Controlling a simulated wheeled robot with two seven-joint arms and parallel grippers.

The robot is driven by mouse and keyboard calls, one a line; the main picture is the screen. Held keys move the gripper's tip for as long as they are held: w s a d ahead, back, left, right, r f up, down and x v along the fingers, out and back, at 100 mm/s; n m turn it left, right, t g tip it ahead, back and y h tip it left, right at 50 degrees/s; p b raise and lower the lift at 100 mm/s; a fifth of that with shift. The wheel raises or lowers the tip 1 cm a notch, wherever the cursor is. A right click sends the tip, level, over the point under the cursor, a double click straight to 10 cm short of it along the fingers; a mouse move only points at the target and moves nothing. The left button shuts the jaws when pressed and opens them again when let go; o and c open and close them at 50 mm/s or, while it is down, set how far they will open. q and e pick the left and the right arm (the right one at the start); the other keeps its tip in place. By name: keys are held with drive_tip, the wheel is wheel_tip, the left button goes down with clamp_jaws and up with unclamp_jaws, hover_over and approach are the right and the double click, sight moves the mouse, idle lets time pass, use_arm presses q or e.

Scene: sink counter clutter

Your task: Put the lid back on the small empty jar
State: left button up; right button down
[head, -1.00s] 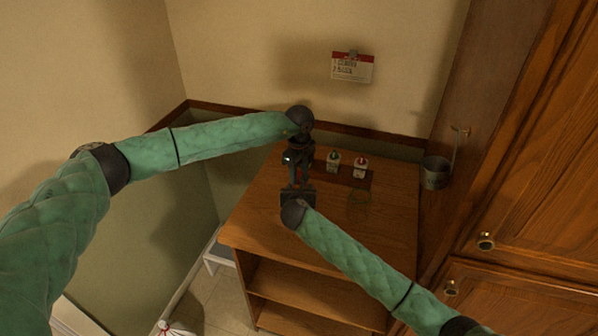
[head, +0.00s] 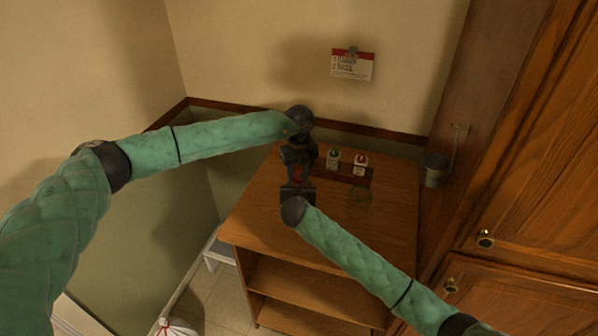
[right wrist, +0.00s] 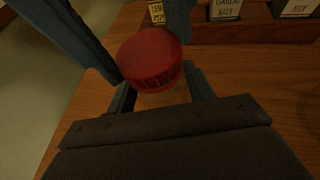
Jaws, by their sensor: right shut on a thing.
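A red round lid (right wrist: 151,62) shows in the right wrist view, with a small red patch of it between the grippers in the head view (head: 297,173). My left gripper (right wrist: 148,50) reaches down from above, a finger against each side of the lid. My right gripper (head: 297,190) is shut just below, its fingers (right wrist: 158,92) around a clear, see-through jar (right wrist: 160,100) directly under the lid. The jar is mostly hidden by the lid and my right gripper. I cannot tell whether the lid is seated on its rim.
Labelled spice containers, one with a green top (head: 333,158) and one with a red top (head: 361,162), stand on a dark rack at the counter's back. A faint clear round thing (head: 359,204) is on the wooden counter (head: 345,235). A metal cup (head: 435,171) hangs at right.

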use_arm(q)
drive_tip(key=m, duration=1.3)
drive_tip(key=shift+w, duration=0.1)
drive_tip(key=o, duration=0.9)
drive_tip(key=shift+o, duration=0.2)
drive_tip(key=shift+d+r, duration=0.1)
drive_tip(key=shift+r, duration=2.15)
drive_tip(key=shift+c, duration=0.4)
